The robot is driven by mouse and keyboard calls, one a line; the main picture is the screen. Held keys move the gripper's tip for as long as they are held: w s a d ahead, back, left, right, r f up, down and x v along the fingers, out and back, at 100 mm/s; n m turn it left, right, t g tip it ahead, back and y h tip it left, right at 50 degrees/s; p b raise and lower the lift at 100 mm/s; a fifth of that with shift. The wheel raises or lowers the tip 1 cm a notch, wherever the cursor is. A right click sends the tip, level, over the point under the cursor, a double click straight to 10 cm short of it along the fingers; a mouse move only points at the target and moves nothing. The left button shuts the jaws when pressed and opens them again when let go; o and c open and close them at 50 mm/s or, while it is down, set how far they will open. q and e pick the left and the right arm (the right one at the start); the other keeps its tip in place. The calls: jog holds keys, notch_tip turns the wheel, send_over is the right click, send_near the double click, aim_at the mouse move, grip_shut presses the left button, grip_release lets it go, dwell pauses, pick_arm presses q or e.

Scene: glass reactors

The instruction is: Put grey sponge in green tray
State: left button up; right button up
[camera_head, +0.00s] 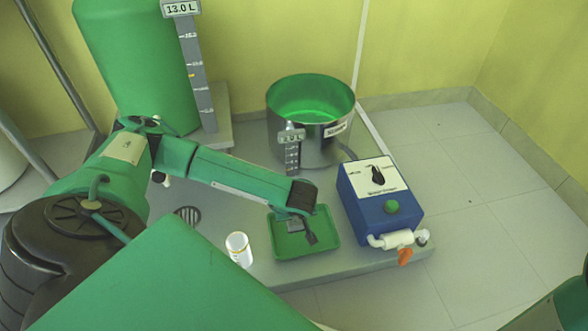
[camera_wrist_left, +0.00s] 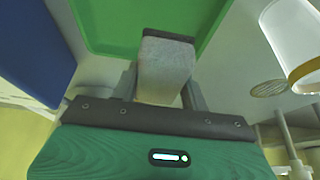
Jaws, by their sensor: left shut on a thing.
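My left gripper (camera_head: 303,227) is over the tray, pointing down. It is shut on the grey sponge (camera_wrist_left: 165,70), which sits between the fingers in the left wrist view. In the head view the gripper mostly hides the sponge (camera_head: 294,225). I cannot tell whether the sponge touches the tray floor. My right gripper is not in view.
A blue control box (camera_head: 380,200) with a dial and an orange-handled valve (camera_head: 404,255) stands right of the tray. A steel pot (camera_head: 300,135) with green inside stands behind. A tall green tank (camera_head: 140,70) is at back left.

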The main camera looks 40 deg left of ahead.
pick_arm(q)
jog(key=b, duration=0.2)
send_over(294, 236)
notch_tip(294, 236, down, 5)
jog(key=shift+a+r, duration=0.1)
notch_tip(294, 236, down, 4)
jog(key=shift+r+b, duration=0.1)
jog(key=shift+b, duration=1.05)
jog(key=shift+f, duration=0.3)
jog(key=shift+r, duration=0.1)
jog(key=o, duration=1.1)
jog(key=shift+c, duration=0.2)
